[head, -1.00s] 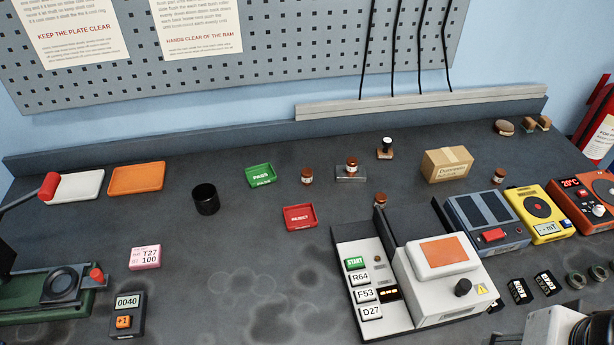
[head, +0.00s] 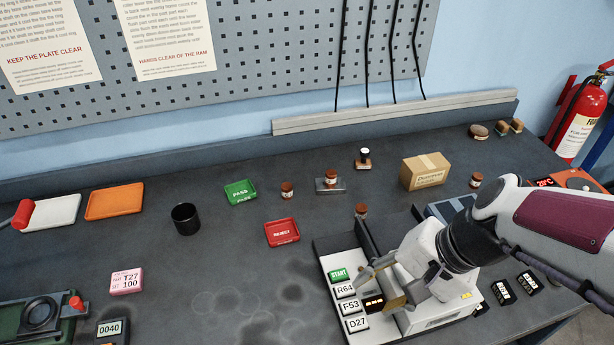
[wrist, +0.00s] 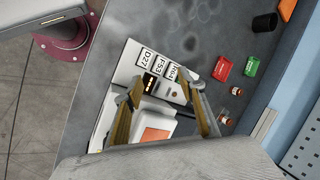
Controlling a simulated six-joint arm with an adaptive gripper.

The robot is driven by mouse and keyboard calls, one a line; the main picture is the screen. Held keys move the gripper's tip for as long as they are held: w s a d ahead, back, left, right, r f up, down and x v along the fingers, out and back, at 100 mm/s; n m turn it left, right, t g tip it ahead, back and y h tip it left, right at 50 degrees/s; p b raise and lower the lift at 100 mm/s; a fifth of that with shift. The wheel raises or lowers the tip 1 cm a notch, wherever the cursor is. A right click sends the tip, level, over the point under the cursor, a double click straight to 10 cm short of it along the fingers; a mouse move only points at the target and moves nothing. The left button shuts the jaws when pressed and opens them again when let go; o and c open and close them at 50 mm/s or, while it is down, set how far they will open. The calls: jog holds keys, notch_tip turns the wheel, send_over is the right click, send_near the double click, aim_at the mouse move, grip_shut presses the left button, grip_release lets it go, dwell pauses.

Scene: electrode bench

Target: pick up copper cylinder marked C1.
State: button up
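Several small copper-brown cylinders with pale labels stand on the bench in the head view. One is right of the green tray (head: 287,190), one sits on a small grey block (head: 330,177), one is behind the white machine (head: 361,211), and one is right of the cardboard box (head: 475,181). Their labels are too small to read, so I cannot tell which is C1. Two copper cylinders also show in the wrist view, one nearer the trays (wrist: 237,91) and one lower (wrist: 227,120). My gripper (head: 377,285) is over the white machine, its fingers spread and empty in the wrist view (wrist: 165,90).
The white machine (head: 345,255) with label keys stands below my gripper.

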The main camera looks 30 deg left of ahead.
aim_at(287, 187)
jog(key=w+a+f+m+y, duration=0.1)
jog(key=w+a+f+m, duration=0.1)
jog(key=a, duration=0.6)
jog(key=w+a+f+m+y, duration=0.2)
jog(key=w+a+m, duration=0.1)
jog(key=a, duration=0.5)
jog(key=w+a+f+m+y, duration=0.2)
jog(key=a+m, duration=0.3)
jog(key=a, duration=0.3)
jog(key=shift+w+a+f, duration=0.3)
jog(key=shift+w+f, duration=0.15)
jog(key=shift+w, duration=0.3)
jog(key=w+a+m, duration=0.1)
jog(key=w+a+m+t+y, duration=0.1)
jog(key=w+a+m, duration=0.2)
jog(key=w+m, duration=0.1)
jog(key=shift+w+a+f+t+y, duration=0.2)
jog(key=shift+f+t+y, duration=0.1)
jog(key=shift+t+y, duration=0.1)
jog(key=w+a+r+m+t+y, duration=0.1)
jog(key=w+r+m+t, duration=0.2)
jog(key=w+m, duration=0.3)
jog(key=shift+w+r, duration=0.4)
jog(key=shift+w, duration=0.2)
jog(key=shift+a, duration=0.1)
jog(key=shift+f, duration=1.8)
